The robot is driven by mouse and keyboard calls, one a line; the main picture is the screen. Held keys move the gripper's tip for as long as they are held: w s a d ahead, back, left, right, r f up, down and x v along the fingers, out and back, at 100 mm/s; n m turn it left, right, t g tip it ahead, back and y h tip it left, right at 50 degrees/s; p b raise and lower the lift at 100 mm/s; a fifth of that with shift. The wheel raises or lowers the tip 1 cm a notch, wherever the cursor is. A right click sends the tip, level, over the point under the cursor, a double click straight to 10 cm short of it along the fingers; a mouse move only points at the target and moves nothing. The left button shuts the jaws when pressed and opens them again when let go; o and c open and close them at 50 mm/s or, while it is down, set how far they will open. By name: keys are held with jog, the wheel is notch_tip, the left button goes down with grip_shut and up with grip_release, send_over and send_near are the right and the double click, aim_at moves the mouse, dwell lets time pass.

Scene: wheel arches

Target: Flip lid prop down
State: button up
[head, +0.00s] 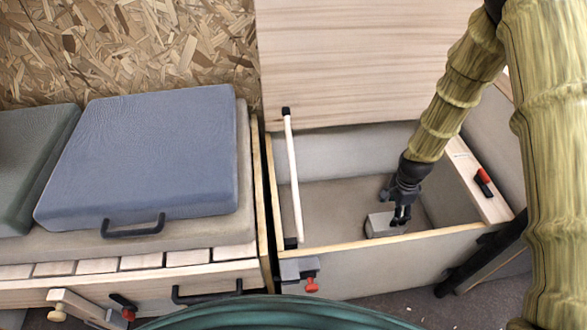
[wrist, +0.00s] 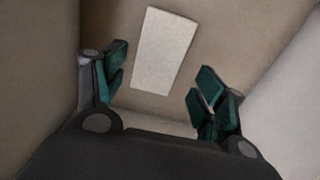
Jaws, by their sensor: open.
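The lid prop (head: 293,175) is a pale rod with a black tip at the left side of the open box. It stands up from a dark mount near the front left corner, its tip in front of the raised wooden lid (head: 335,60). I cannot tell whether the tip touches the lid. My gripper (head: 400,214) reaches down inside the box (head: 360,240), well right of the prop. In the wrist view my gripper (wrist: 158,90) is open, its green fingers apart with nothing between them. The prop is not in the wrist view.
A pale block (head: 378,226) lies on the box floor by my gripper; a pale rectangle (wrist: 164,50) shows beyond the fingers. A blue cushion (head: 145,150) lies left. A red-and-black item (head: 484,182) rests on the right ledge. A red-knobbed latch (head: 310,285) is on the front.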

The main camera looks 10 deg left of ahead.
jog(key=shift+a+r+n, duration=0.1)
jog(key=shift+r+n, duration=0.2)
jog(key=c, duration=0.3)
jog(key=r+n, duration=0.1)
jog(key=a+r+n+p, duration=0.1)
jog(key=s+a+r+n, duration=0.1)
jog(key=shift+r+n+t+y+p, duration=0.2)
jog(key=shift+n+t+y+p, duration=0.1)
jog(key=shift+n+p, duration=0.1)
grip_shut()
jog(key=s+a+r+n+y+p, duration=0.2)
jog(key=a+r+n, duration=0.5)
jog(key=r+n, duration=0.4)
jog(key=s+a+r+n+t+y+p, duration=0.1)
jog(key=s+a+r+n+y+p, duration=0.2)
jog(key=s+a+r+n, duration=0.3)
jog(key=s+a+r+n+t+y+p, duration=0.1)
jog(key=s+a+r+n+y+p, duration=0.2)
jog(key=a+r+n, duration=0.6)
notch_tip(320, 180, up, 7)
jog(key=s+n+p, duration=0.2)
jog(key=n, duration=0.5)
jog(key=shift+r+n, duration=0.15)
jog(key=shift+n, duration=0.15)
